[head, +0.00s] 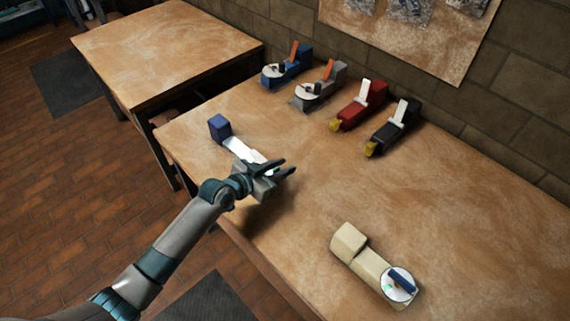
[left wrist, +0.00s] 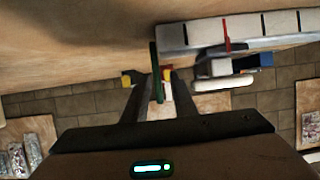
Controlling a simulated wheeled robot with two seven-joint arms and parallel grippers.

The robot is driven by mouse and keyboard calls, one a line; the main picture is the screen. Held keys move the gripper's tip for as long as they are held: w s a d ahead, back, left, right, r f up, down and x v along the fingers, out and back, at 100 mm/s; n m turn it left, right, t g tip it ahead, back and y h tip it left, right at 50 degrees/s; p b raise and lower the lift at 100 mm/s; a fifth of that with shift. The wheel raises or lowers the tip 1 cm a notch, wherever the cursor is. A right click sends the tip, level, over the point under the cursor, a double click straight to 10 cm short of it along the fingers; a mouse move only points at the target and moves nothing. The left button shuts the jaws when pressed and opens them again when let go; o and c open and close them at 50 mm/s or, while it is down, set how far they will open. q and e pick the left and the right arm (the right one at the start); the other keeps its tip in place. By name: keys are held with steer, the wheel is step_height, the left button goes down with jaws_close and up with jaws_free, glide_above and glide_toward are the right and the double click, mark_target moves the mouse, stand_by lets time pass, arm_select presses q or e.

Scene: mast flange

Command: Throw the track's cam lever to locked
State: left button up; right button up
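The track (head: 238,147) is a pale rail with a blue block (head: 219,127) at its far left end; my left gripper hides its near right end. In the left wrist view the track (left wrist: 285,25) runs across the upper right, with dark cross marks and a thin red line. A dark green upright bar (left wrist: 155,65), perhaps the cam lever, stands at the track's end. My left gripper (head: 288,167) is open there. In the left wrist view its two dark fingers (left wrist: 154,88) are apart, with the bar appearing between them; I cannot tell whether they touch it. My right gripper is not in view.
Blue (head: 285,68), grey (head: 322,88), red (head: 361,107) and black (head: 396,125) devices stand along the back of the table. A cream device (head: 365,264) with a white dial and blue lever lies at front right. The middle of the table is clear.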

arm_select(q)
steer(key=shift+w+d+f, duration=0.25)
steer(key=shift+w+d, duration=0.15)
steer(key=shift+w, duration=0.05)
jaws_close()
stand_by(1.3)
